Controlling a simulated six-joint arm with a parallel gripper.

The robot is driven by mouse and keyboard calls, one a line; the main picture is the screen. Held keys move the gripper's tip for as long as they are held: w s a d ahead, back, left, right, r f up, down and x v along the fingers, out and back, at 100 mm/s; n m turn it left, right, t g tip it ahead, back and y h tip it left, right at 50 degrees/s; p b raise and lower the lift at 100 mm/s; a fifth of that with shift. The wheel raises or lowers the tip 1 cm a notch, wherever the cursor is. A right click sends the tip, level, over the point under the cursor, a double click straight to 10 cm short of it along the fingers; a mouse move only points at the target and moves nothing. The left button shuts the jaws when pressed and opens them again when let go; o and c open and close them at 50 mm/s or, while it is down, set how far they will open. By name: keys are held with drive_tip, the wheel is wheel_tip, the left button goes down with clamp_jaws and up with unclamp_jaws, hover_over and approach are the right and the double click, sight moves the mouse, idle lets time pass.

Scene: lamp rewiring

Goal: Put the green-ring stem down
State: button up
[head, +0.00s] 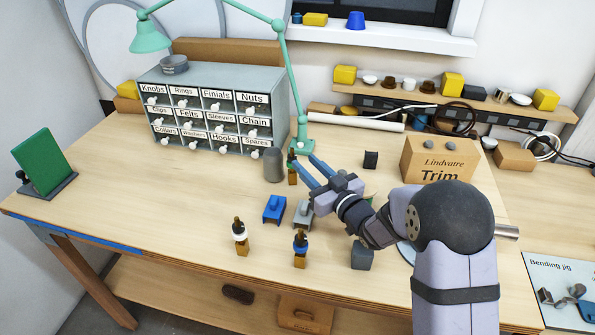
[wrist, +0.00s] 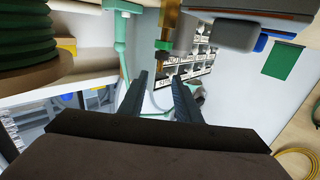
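The green-ring stem (head: 292,178) stands upright on the table in front of the drawer cabinet, with a brass-coloured lower part and a dark top. In the wrist view, which looks upside down, the stem (wrist: 169,22) shows its green ring just beyond the fingertips. My gripper (head: 302,161) reaches toward it from the right, and its left finger partly overlaps the stem. The gripper (wrist: 159,76) shows two spread fingers in the wrist view. The stem's narrow end shows between the tips, with gaps on both sides, so it appears not to be held.
A grey cylinder (head: 273,165) stands just left of the stem. A blue block (head: 274,210) and a grey block (head: 303,216) lie nearer. A white-ring stem (head: 240,238) and a blue-ring stem (head: 300,250) stand near the front.

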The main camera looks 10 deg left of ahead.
wheel_tip(320, 180, up, 10)
drive_tip(key=m+t+h+b, duration=0.1)
drive_tip(key=m+t+h, duration=0.4)
drive_tip(key=t, duration=0.1)
hover_over(292, 154)
drive_tip(key=s, duration=0.4)
drive_tip(key=s+f+m+h, duration=0.1)
drive_tip(key=f+h, duration=0.1)
drive_tip(key=f, duration=0.1)
drive_tip(key=s+f+m+h+b, duration=0.1)
drive_tip(key=s+f+h, duration=0.1)
drive_tip(key=f+h, duration=0.1)
drive_tip(key=s+f+m+h, duration=0.2)
drive_tip(key=f, duration=0.3)
drive_tip(key=shift+a+g+h, duration=0.25)
drive_tip(key=shift+g+h, duration=0.15)
drive_tip(key=shift+w+d+p, duration=0.2)
drive_tip(key=shift+w+p, duration=1.3)
drive_tip(key=shift+w, duration=2.3)
clamp_jaws()
